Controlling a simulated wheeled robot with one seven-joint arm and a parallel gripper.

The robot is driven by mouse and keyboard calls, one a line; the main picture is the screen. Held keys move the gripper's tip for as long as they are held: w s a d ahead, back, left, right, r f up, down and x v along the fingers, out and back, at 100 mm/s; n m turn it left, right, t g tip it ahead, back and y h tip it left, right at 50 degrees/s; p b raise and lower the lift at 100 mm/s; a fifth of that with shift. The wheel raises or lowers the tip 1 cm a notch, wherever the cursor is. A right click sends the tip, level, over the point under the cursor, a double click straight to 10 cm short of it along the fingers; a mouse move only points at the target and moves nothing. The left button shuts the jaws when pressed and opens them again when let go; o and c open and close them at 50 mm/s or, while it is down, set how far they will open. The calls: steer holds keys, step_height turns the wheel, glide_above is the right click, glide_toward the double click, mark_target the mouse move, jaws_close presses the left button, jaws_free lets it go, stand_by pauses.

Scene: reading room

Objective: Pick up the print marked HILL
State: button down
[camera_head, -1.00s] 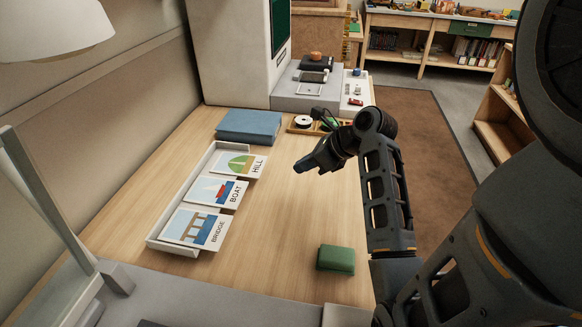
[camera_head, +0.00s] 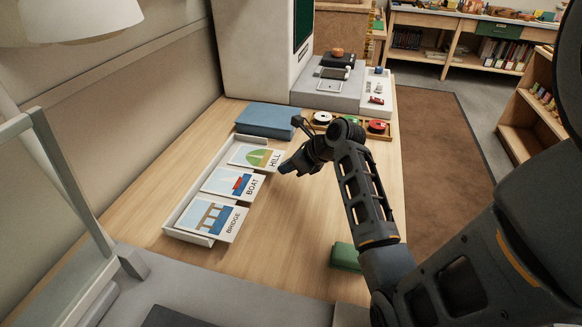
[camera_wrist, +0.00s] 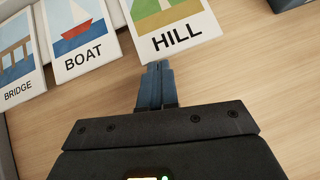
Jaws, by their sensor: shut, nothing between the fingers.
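The print marked HILL (camera_head: 254,156) lies in the far end of a white tray (camera_head: 172,232), its labelled edge sticking out over the tray's right side. It also shows at the top of the wrist view (camera_wrist: 172,28), with a green hill picture. The prints marked BOAT (camera_head: 232,183) and BRIDGE (camera_head: 211,217) lie nearer in the same tray. My gripper (camera_wrist: 158,66) is shut and empty, its fingertips just at the HILL print's labelled edge in the wrist view. Whether they touch it I cannot tell. In the head view my gripper (camera_head: 283,168) is right beside that edge.
A blue folder or book (camera_head: 267,121) lies beyond the tray. A wooden tray with spools (camera_head: 377,127) stands behind my arm. A green box (camera_head: 344,257) sits at the near right, partly hidden by my arm.

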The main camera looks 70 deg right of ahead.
steer(key=shift+w+d+r+p, duration=0.1)
steer(key=shift+w+r+p, duration=0.15)
steer(key=shift+w+p, duration=0.65)
steer(key=shift+p, duration=0.4)
steer(key=shift+w+d+f, duration=0.1)
steer(key=shift+f, duration=0.15)
